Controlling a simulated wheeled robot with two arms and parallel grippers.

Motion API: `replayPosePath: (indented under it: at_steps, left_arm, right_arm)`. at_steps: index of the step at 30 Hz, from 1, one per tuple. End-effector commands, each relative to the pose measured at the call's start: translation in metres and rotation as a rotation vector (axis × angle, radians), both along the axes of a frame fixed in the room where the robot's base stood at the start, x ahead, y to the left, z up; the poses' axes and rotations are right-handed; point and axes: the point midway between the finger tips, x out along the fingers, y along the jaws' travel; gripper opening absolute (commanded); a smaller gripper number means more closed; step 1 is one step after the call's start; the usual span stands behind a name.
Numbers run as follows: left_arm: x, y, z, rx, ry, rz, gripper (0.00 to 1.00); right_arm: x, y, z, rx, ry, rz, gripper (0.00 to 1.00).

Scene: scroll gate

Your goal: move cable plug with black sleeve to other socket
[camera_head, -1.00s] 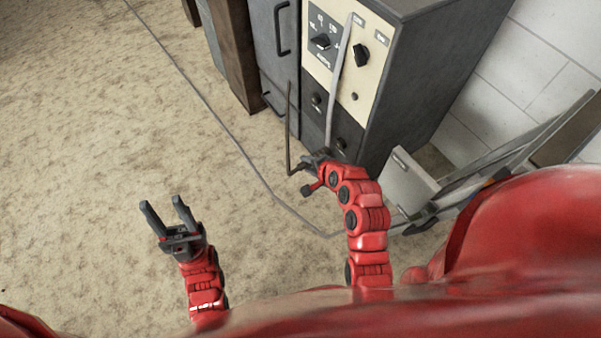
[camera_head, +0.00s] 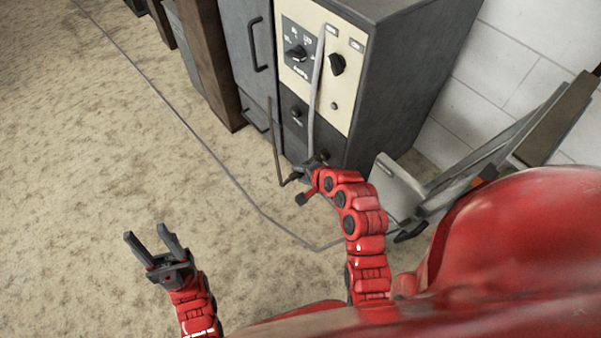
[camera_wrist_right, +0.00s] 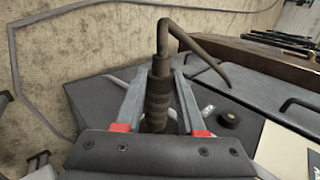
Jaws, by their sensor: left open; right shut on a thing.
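My right gripper (camera_head: 308,173) is in front of the lower part of the dark cabinet (camera_head: 400,75). It is shut on the cable plug, whose dark ribbed sleeve (camera_wrist_right: 158,95) stands between the two fingers in the right wrist view. The plug's stiff brown cable (camera_wrist_right: 195,48) bends at the top and runs off to the right. In the head view this cable (camera_head: 275,140) rises left of the gripper. The plug's tip is hidden by the gripper. My left gripper (camera_head: 146,235) is open and empty above the floor. I cannot make out either socket clearly.
The cabinet has a cream panel (camera_head: 345,90) with black knobs (camera_head: 337,64). A grey cable (camera_head: 317,85) hangs down its front. Another thin grey cable (camera_head: 215,160) lies across the carpet. A grey folded frame (camera_head: 480,170) stands at right.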

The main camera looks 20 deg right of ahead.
Motion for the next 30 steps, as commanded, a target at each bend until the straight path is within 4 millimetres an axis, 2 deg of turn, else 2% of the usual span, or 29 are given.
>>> replayPosePath:
  at_steps: [5,30]
  left_arm:
    - [0.0,0.0,0.007,0.0,0.0,0.0,0.5]
    - [0.0,0.0,0.016,0.0,0.0,0.0,0.5]
  right_arm:
    - [0.0,0.0,0.002,0.0,-0.001,0.0,0.0]
    - [-0.001,0.0,0.0,0.0,0.001,0.001,0.0]
